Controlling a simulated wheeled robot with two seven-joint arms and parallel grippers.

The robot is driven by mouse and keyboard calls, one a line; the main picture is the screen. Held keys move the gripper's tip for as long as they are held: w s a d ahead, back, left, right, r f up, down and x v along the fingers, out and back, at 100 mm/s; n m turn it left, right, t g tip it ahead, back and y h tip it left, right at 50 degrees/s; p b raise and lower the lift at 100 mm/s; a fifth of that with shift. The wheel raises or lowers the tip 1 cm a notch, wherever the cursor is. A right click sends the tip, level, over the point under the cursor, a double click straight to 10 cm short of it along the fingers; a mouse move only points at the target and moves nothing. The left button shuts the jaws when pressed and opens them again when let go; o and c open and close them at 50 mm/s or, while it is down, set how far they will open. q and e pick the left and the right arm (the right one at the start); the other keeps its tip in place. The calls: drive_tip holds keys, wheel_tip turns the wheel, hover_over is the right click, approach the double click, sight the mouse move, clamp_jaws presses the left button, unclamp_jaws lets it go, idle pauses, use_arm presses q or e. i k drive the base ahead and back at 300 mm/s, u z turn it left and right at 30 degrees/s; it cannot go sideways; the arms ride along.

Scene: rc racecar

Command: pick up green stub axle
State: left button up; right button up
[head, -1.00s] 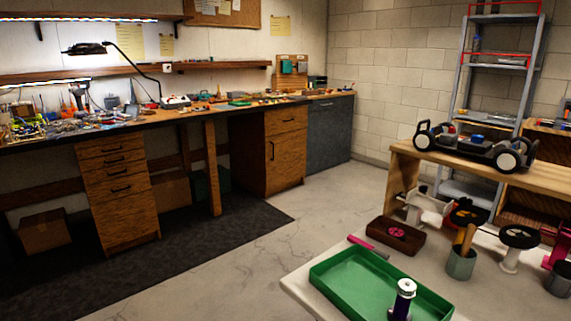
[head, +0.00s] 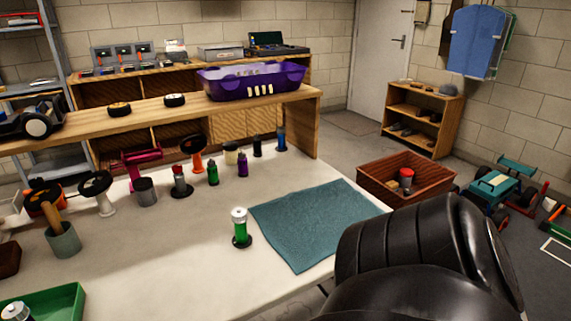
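A short upright piece with a green body, black base and pale silver cap, which looks like the green stub axle (head: 240,229), stands on the pale table just left of the teal cloth. A smaller dark green item (head: 213,173) stands farther back in a row. A black link of my own arm fills the lower right. Neither of my grippers is in the head view, so whether they are open or shut is hidden.
A teal cloth (head: 315,222) lies flat on the table (head: 160,265). A green tray (head: 62,300) is at lower left. Several small upright items line the table's back, below a wooden shelf with a purple basket (head: 250,83). The table's middle is clear.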

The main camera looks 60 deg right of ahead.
sight(241, 240)
drive_tip(key=z, duration=1.2)
drive_tip(key=k, duration=0.35)
drive_tip(key=z, duration=0.45)
drive_tip(key=i, duration=0.5)
